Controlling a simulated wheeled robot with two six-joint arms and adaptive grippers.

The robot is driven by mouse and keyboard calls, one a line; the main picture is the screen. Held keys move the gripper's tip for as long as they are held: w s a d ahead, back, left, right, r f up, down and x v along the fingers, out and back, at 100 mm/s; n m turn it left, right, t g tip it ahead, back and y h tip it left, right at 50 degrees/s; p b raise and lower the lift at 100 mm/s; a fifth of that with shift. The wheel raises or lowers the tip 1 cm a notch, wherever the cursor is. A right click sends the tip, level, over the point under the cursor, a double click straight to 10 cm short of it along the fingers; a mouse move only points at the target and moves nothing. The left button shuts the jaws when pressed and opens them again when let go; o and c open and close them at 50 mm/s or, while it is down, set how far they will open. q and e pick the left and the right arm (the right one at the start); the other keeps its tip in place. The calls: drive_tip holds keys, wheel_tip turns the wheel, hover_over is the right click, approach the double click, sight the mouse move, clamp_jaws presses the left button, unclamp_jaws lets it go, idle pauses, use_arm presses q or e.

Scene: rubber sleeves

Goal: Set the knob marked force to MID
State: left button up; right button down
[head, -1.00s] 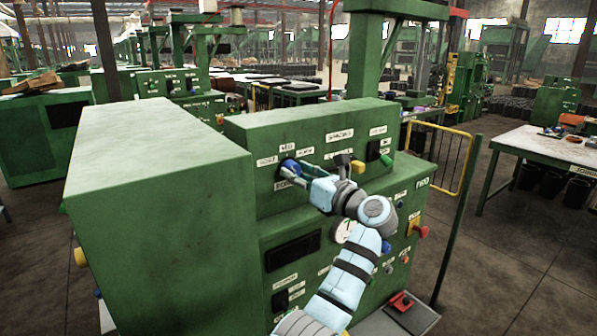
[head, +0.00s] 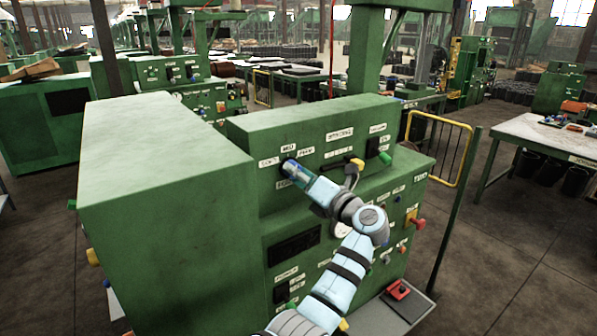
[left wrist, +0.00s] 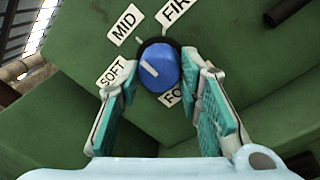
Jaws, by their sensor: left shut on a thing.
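The force knob (head: 288,167) is blue and sits on the upper face of the green machine (head: 165,130). In the left wrist view the knob (left wrist: 160,66) carries a white pointer line slanting up and left, between the SOFT label (left wrist: 113,72) and the MID label (left wrist: 124,24). The exact setting is hard to tell. A FIRM label (left wrist: 176,10) is at upper right; the FORCE label (left wrist: 174,95) below is partly covered. My left gripper (left wrist: 167,80) is shut on the knob, one teal finger on each side. My right gripper is not in view.
A yellow-tipped lever (head: 356,164) and a green switch (head: 384,157) are right of the knob, close to my left wrist. A red button (head: 419,223) is lower right. A yellow guard rail (head: 452,155) and a white table (head: 545,140) stand beyond open floor.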

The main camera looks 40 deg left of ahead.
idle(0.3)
use_arm(q)
drive_tip(key=o, duration=1.2)
drive_tip(key=shift+c, duration=0.2)
drive_tip(key=shift+d, duration=0.1)
drive_tip(key=v, duration=1.2)
